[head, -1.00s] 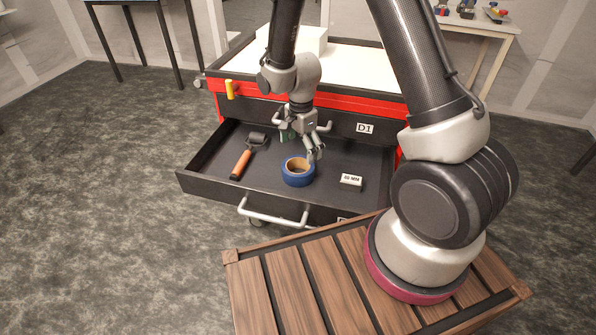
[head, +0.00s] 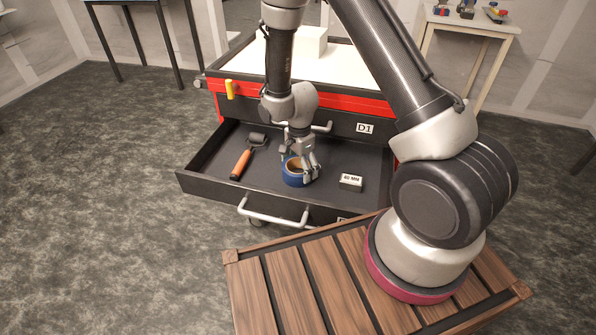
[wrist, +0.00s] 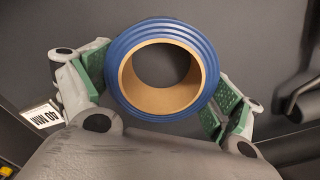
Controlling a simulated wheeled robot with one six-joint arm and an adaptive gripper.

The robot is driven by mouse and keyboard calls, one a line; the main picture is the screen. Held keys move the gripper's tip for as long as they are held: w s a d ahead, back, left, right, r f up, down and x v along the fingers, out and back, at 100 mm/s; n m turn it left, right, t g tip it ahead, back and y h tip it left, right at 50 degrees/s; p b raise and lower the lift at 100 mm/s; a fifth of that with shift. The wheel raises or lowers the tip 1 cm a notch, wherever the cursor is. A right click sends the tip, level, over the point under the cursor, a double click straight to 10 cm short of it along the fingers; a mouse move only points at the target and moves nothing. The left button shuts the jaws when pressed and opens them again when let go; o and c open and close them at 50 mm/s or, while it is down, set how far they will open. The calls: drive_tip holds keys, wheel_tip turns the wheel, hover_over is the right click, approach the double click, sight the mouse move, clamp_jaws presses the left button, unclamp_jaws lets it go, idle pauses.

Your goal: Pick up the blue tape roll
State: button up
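The blue tape roll (head: 293,178) lies flat in the open drawer, its brown cardboard core facing up. In the wrist view the roll (wrist: 117,72) sits between the two green finger pads of my gripper (wrist: 160,95). The left pad is very near or touching the roll's left side, and the right pad is near or touching its lower right side. In the head view my gripper (head: 300,168) is down at the roll and hides part of it. Whether the pads press on the roll cannot be told.
The open drawer (head: 215,185) also holds a roller with an orange handle (head: 241,164) on the left and a small white-labelled block (head: 351,182) on the right. The drawer walls surround these. The block's label also shows in the wrist view (wrist: 42,116).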

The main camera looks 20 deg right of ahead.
drive_tip(key=shift+c, duration=1.2)
drive_tip(key=shift+r, duration=0.15)
